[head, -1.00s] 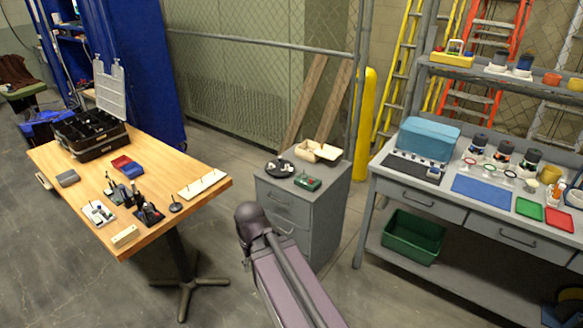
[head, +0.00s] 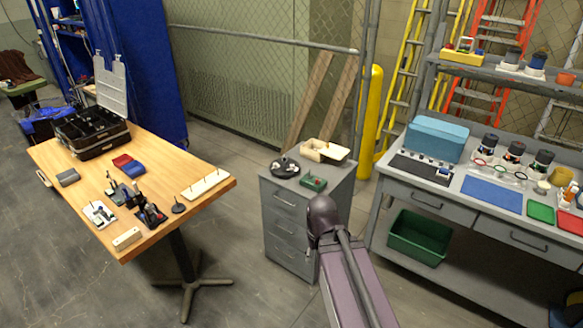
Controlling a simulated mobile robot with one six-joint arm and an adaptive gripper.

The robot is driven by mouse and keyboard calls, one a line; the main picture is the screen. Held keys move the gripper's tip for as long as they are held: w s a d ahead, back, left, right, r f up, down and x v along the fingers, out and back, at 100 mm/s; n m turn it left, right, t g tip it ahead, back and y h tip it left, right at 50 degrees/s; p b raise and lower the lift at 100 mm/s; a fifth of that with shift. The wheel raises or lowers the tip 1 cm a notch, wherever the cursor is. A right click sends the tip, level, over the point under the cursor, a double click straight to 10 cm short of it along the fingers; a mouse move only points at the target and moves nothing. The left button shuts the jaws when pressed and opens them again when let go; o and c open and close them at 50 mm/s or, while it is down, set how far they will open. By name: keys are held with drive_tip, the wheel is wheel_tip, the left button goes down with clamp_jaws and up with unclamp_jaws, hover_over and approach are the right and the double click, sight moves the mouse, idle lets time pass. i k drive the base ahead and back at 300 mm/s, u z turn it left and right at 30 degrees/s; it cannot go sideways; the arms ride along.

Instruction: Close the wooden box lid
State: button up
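The wooden box (head: 312,152) is small and pale and sits at the back of the top of the grey drawer cabinet (head: 290,232). Its lid (head: 338,153) is open and spreads out to the right of the box, near the cabinet's right edge. The box's inside is too small to make out. My arm's purple-grey link and dark rounded joint show in front of the cabinet's right side, apart from the box in the picture. My gripper is not in view.
A black round tray (head: 285,168) and a green block-like item (head: 313,182) share the cabinet top with the box. A wooden table (head: 158,168) stands left, a grey workbench (head: 400,178) right. A yellow post (head: 371,110) rises behind the cabinet. Floor shows between table and cabinet.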

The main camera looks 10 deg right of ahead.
sight(338, 152)
drive_tip(key=u, duration=0.05)
drive_tip(key=i, duration=1)
drive_tip(key=z, duration=0.05)
